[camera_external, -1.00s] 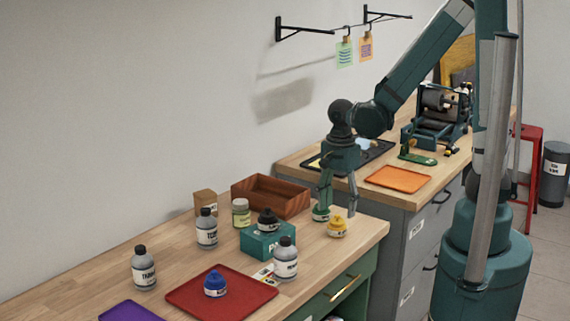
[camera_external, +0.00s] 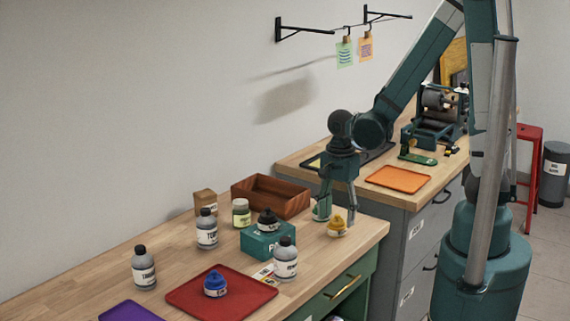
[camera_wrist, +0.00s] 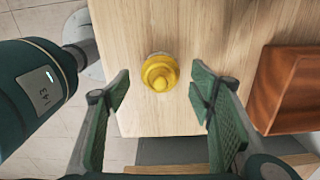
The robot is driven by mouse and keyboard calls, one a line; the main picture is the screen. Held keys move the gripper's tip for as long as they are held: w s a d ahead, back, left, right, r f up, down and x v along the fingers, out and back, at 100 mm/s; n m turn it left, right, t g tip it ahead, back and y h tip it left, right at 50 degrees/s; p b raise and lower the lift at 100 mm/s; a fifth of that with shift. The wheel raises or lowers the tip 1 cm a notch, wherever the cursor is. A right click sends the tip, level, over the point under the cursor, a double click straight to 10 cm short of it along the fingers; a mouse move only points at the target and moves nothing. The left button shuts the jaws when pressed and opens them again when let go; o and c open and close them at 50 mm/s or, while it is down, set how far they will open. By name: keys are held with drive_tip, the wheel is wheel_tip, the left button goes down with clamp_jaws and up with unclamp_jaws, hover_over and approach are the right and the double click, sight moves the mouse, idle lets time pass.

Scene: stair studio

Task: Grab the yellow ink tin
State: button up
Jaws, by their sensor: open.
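The yellow ink tin (camera_external: 337,227) stands upright on the wooden counter near its right end. It also shows in the wrist view (camera_wrist: 160,73), seen from above, ahead of and between my fingers. My gripper (camera_external: 337,220) points down at the tin, with the fingers apart. In the wrist view my gripper (camera_wrist: 160,105) is open and empty, one finger on each side of the tin's line. I cannot tell whether a finger touches the tin.
A wooden tray (camera_external: 270,197) lies left of my gripper; its edge (camera_wrist: 290,90) shows in the wrist view. A teal box (camera_external: 267,243) with a black-capped tin (camera_external: 267,221), several bottles and a red tray (camera_external: 222,291) with a blue tin (camera_external: 215,284) stand further left.

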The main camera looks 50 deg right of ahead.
sight(336, 219)
drive_tip(key=shift+f+b, duration=0.4)
drive_tip(key=shift+f, duration=1.4)
drive_tip(key=c, duration=1.2)
drive_tip(key=shift+r, duration=0.1)
drive_tip(key=shift+r+p, duration=1.1)
drive_tip(key=shift+r, duration=3.8)
